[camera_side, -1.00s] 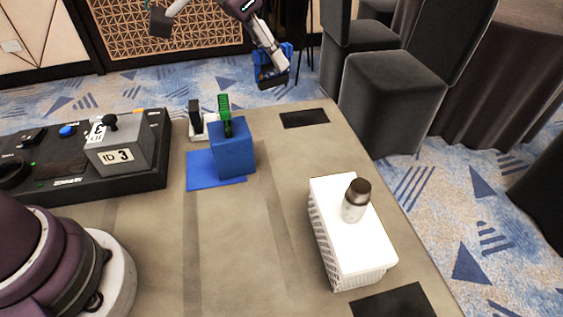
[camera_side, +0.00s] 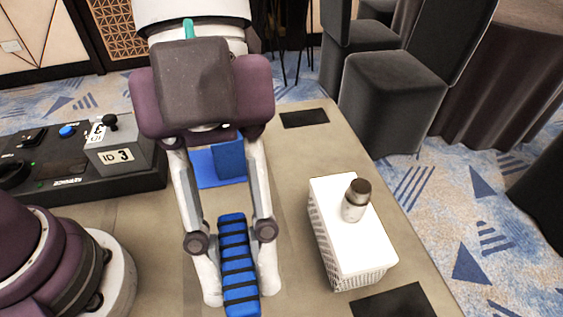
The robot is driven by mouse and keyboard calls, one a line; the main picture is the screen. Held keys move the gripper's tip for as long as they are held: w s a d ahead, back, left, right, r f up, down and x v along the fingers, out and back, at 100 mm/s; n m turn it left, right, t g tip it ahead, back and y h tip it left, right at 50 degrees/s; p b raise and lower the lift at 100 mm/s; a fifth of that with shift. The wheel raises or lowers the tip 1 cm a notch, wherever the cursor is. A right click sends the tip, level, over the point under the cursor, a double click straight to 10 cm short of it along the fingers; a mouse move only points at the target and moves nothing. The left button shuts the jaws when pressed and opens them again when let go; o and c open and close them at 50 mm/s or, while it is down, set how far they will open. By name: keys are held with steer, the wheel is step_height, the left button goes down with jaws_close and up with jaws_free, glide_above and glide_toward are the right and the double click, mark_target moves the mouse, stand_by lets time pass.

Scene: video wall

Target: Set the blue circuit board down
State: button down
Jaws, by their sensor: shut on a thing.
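My gripper (camera_side: 241,290) is large in the side view, pointing down in front of the work surface. Its two fingers are shut on the blue circuit board (camera_side: 235,248), a long blue piece crossed by black bands. The board hangs between the fingers, and its lower end reaches the bottom of the picture. I cannot tell how high it is above the table (camera_side: 300,150). Behind my gripper, a blue block (camera_side: 229,158) and a flat blue patch (camera_side: 207,181) show only in part.
A white basket (camera_side: 350,245) with a dark-capped bottle (camera_side: 356,200) on top stands at the right. A black control panel (camera_side: 65,165) with a grey ID 3 box (camera_side: 118,152) is at the left. Dark patches lie at the back (camera_side: 304,119) and front right (camera_side: 394,302).

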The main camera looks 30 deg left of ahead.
step_height(320, 180, down, 20)
steer(key=shift+w, duration=0.1)
steer(key=c, duration=1.1)
jaws_free()
steer(key=shift+f, duration=0.1)
steer(key=shift+o, duration=0.2)
